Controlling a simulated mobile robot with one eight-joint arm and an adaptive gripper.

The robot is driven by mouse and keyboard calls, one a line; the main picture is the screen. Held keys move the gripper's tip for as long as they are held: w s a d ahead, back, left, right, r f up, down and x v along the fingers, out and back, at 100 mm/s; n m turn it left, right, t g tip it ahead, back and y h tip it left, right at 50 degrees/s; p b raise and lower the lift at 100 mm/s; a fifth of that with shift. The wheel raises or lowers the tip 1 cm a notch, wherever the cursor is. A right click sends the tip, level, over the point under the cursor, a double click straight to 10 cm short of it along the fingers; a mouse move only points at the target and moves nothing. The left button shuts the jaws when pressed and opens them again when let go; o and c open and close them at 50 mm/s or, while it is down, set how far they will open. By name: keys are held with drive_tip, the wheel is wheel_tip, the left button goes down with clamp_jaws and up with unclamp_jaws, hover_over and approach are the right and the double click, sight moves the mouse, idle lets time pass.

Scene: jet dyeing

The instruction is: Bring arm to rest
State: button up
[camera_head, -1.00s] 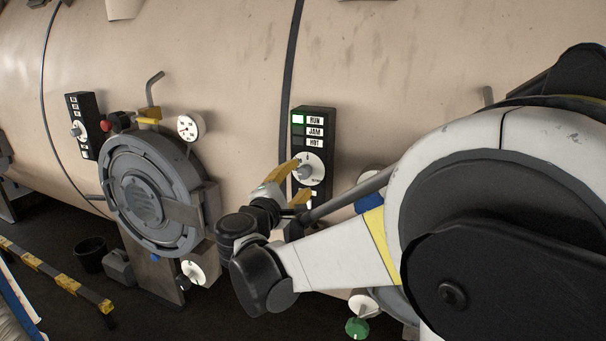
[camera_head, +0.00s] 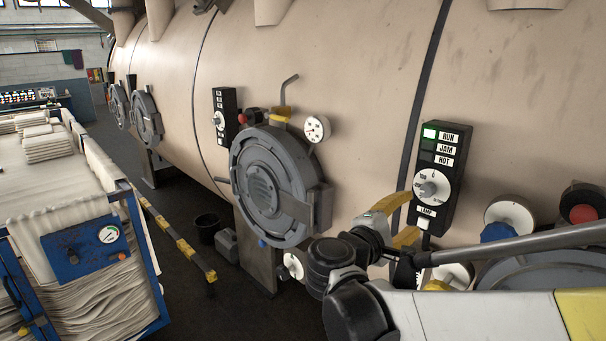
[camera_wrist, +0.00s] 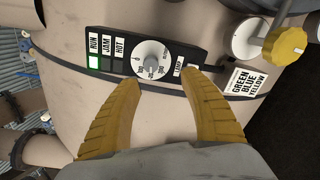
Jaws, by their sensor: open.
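My gripper (camera_head: 415,215) has two yellow fingers, spread apart and empty. It points at the black control panel (camera_head: 437,212) on the beige vessel. In the wrist view my gripper (camera_wrist: 162,78) has its fingertips just below the panel (camera_wrist: 113,64), either side of its white dial (camera_wrist: 151,57). I see nothing between the fingers. The panel has RUN, JAM and HOT labels, and the lamp by RUN (camera_head: 430,133) is lit green. My arm reaches in from the lower right of the head view.
A round grey hatch (camera_head: 264,185) with a gauge (camera_head: 316,128) is left of the panel. A cloth-laden cart (camera_head: 95,250) stands at far left, beside a yellow-black barrier (camera_head: 185,247). A yellow knob (camera_wrist: 285,46) and colour label (camera_wrist: 245,82) are right of the panel. Dark floor lies between cart and vessel.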

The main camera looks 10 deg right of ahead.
drive_tip(key=s+f+m+g+y+b, duration=0.2)
drive_tip(key=s+f+m+y+b, duration=0.15)
drive_tip(key=s+f, duration=0.4)
drive_tip(key=s+f+m+g+y+b, duration=0.25)
drive_tip(key=s+f+y, duration=0.2)
drive_tip(key=f, duration=0.55)
drive_tip(key=s+a+f+m+y+b, duration=0.4)
drive_tip(key=s+a+f+m+y, duration=0.1)
drive_tip(key=s+a+f+m, duration=0.1)
drive_tip(key=s+a+f, duration=0.1)
drive_tip(key=a+f, duration=0.1)
drive_tip(key=a, duration=0.1)
drive_tip(key=shift+s+a+t+y+b, duration=0.2)
drive_tip(key=shift+a+t+y+b, duration=0.05)
drive_tip(key=shift+t+y+b, duration=0.1)
